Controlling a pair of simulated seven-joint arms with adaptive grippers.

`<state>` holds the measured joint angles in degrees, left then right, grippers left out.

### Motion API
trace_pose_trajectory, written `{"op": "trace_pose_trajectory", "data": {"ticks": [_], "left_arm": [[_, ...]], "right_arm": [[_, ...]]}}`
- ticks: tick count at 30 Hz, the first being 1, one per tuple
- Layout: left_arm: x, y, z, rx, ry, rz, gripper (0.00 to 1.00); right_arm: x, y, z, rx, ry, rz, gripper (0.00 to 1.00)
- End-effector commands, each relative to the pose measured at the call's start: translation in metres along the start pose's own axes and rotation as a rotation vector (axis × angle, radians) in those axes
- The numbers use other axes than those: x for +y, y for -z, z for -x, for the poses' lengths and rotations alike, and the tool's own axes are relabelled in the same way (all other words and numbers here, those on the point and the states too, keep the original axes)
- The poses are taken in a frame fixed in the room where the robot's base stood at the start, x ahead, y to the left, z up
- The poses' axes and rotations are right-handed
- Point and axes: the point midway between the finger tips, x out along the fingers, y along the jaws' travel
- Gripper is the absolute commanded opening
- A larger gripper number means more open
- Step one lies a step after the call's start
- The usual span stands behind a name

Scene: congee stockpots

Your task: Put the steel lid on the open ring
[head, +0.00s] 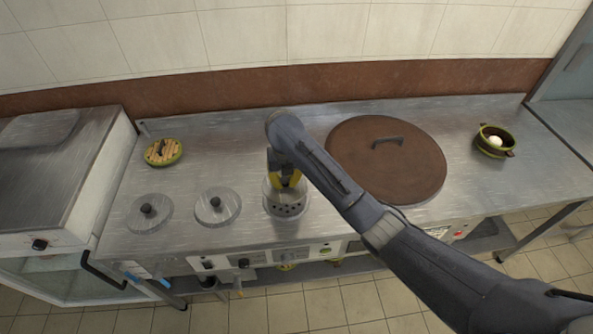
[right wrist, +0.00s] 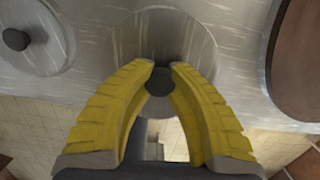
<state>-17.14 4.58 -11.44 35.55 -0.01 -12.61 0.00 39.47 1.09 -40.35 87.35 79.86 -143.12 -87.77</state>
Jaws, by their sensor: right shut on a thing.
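My right gripper (head: 287,181) has yellow fingers and is over the third burner spot, at the front middle of the steel counter. In the right wrist view the fingers (right wrist: 161,70) are shut on the dark knob of the steel lid (right wrist: 135,38). The round, streaked lid spreads out beyond the fingertips. In the head view the open ring (head: 287,210), with dark holes, shows below the gripper. The fingers and arm hide part of this spot. I cannot tell whether the lid touches the ring. My left gripper is not in view.
Two knobbed lids, the far-left lid (head: 158,222) and the nearer lid (head: 228,212), lie left of the ring. A large brown lid (head: 420,165) is at right. A green-rimmed trivet (head: 164,152) and a small pot (head: 490,148) stand farther back.

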Motion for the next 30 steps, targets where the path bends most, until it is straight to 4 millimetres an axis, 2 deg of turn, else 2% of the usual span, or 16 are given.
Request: {"op": "trace_pose_trajectory", "data": {"ticks": [18,30], "left_arm": [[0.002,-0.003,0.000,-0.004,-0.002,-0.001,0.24],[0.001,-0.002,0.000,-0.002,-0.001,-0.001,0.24]], "right_arm": [[0.002,0.007,-0.045,0.002,0.001,0.002,0.00],[0.002,0.008,-0.057,0.000,0.001,0.005,0.00]]}}
